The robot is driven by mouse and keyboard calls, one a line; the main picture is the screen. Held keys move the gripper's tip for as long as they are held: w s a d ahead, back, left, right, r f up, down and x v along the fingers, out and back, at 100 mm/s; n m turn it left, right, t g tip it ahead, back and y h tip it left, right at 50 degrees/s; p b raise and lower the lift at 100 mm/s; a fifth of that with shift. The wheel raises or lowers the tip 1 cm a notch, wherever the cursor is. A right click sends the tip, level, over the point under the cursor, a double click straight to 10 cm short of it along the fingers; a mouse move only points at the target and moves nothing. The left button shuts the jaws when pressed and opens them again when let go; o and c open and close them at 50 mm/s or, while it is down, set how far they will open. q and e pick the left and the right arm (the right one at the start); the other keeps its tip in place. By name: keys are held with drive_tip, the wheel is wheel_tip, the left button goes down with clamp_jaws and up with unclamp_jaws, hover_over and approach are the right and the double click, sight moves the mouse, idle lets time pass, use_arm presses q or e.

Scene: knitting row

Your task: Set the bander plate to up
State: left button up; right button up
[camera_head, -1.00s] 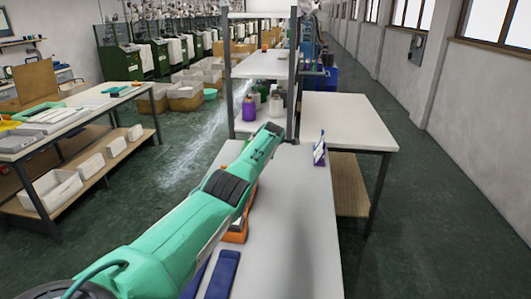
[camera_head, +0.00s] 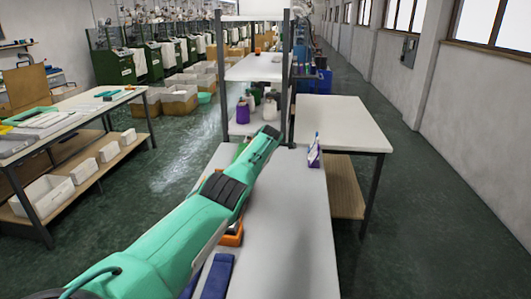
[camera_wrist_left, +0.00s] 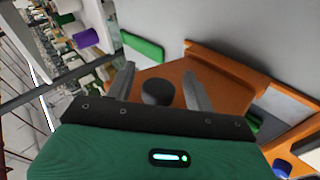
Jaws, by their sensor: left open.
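An orange device (camera_head: 232,235) stands on the white table, largely hidden behind my left arm in the head view. In the left wrist view, its orange body (camera_wrist_left: 215,82) fills the middle and right. A round black knob (camera_wrist_left: 157,92) shows at the orange body, between the two fingers of my left gripper (camera_wrist_left: 159,69). The gripper is open, and a gap shows on each side of the knob. I cannot tell which part is the bander plate or how it is set. My right gripper is not in view.
The white table (camera_head: 290,225) has clear room on its right side. A blue and white item (camera_head: 314,152) stands near its far end, and a dark blue piece (camera_head: 217,277) lies at the near end. A shelf rack with a purple cone (camera_head: 243,112) stands beyond.

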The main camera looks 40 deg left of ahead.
use_arm(q)
drive_tip(key=shift+s+r, duration=0.1)
drive_tip(key=shift+r, duration=0.05)
drive_tip(key=b+v, duration=0.1)
drive_tip(key=v, duration=1.2)
drive_tip(key=shift+d, duration=0.25)
drive_tip(key=shift+r, duration=0.1)
idle(0.4)
